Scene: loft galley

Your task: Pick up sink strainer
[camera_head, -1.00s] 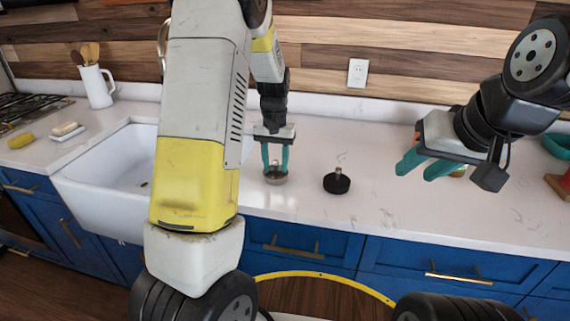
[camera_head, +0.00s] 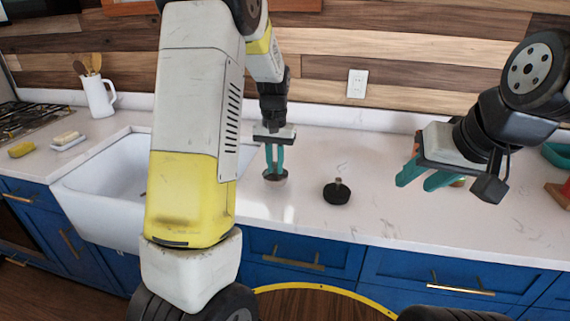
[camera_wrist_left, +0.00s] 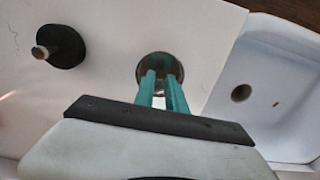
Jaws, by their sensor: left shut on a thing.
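The sink strainer (camera_head: 275,177) is a small round metal cup on the white counter, right of the sink. It also shows in the left wrist view (camera_wrist_left: 149,62), partly hidden behind the fingers. My left gripper (camera_head: 275,170) points down over it with teal fingers closed on its middle; in the left wrist view the fingertips (camera_wrist_left: 160,77) reach inside its rim. My right gripper (camera_head: 425,178) hangs over the counter at the right, its teal fingers apart. Part of a small object shows behind those fingers, too hidden to identify.
A black round stopper (camera_head: 337,192) with a metal knob stands just right of the strainer. The white sink (camera_head: 110,200) lies to the left. A white utensil jug (camera_head: 99,97), a sponge (camera_head: 21,149) and a soap dish (camera_head: 68,143) are farther left. Counter between stopper and right gripper is clear.

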